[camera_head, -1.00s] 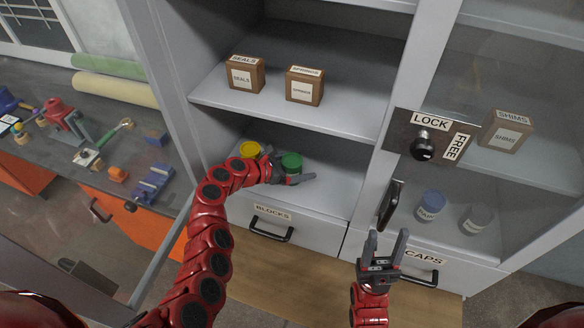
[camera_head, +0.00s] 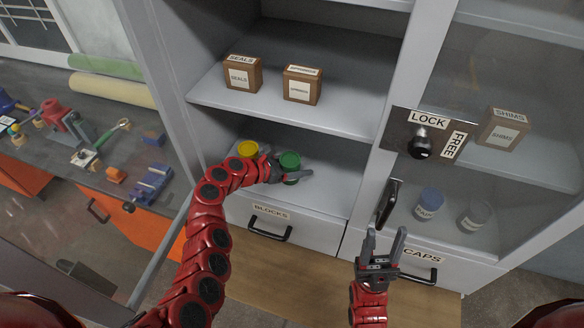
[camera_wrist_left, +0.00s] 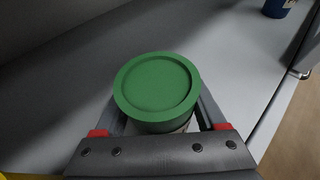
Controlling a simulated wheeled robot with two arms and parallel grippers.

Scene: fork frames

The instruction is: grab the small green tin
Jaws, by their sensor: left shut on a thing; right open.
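The small green tin (camera_head: 289,161) stands on the lower shelf of the open cabinet bay. In the left wrist view the green lid of the tin (camera_wrist_left: 157,86) lies between the two fingers. My left gripper (camera_head: 290,175) is shut on the tin, with one finger along each side. The tin looks upright and at shelf level; I cannot tell whether it touches the shelf. My right gripper (camera_head: 384,246) is open and empty in front of the cabinet, near the CAPS drawer.
A yellow-lidded tin (camera_head: 248,149) stands just left of my left gripper. Boxes marked SEALS (camera_head: 242,74) and SPRINGS (camera_head: 302,86) sit on the shelf above. A glass door (camera_head: 500,120) with a LOCK/FREE knob (camera_head: 421,149) covers the right bay.

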